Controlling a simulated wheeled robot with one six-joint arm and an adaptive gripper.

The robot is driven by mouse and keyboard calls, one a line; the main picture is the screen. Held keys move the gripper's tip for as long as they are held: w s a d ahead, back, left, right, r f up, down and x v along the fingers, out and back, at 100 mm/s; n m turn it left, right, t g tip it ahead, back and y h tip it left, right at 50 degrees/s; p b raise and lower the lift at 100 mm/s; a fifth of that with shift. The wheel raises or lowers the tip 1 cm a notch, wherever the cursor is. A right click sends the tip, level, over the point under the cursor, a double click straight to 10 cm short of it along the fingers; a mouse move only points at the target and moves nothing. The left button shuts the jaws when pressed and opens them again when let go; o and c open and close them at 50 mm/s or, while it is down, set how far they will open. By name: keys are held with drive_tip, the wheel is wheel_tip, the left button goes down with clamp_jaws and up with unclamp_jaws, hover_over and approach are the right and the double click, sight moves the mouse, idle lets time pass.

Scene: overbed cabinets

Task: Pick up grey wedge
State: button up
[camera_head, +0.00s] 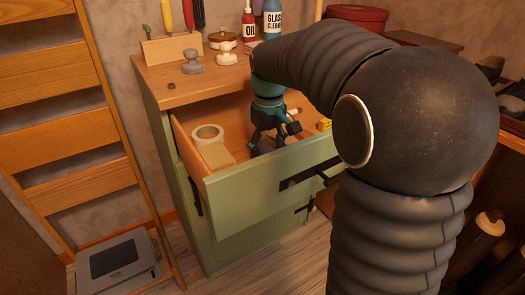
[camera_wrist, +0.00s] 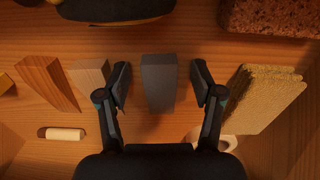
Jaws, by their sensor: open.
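The grey wedge (camera_wrist: 158,85) lies on the wooden drawer floor, near the middle of the wrist view. My gripper (camera_wrist: 160,88) is open, with one finger on each side of the wedge and a visible gap at both sides in that view. I cannot tell how far the fingertips are above the floor. In the head view my gripper (camera_head: 270,138) reaches down into the open green drawer (camera_head: 255,188). The wedge cannot be made out there, as the gripper and drawer front block the view.
Left of the fingers lie wooden wedges (camera_wrist: 47,82) (camera_wrist: 91,76) and a small cylinder (camera_wrist: 62,134). At right are a yellowish block (camera_wrist: 265,97) and a tape roll (camera_head: 208,134). A black object (camera_wrist: 117,10) and a brown block (camera_wrist: 272,16) lie at the top.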

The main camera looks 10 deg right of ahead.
drive_tip(key=c, duration=1)
drive_tip(key=shift+c, duration=0.2)
drive_tip(key=shift+d+r, duration=0.1)
drive_tip(key=shift+r, duration=0.05)
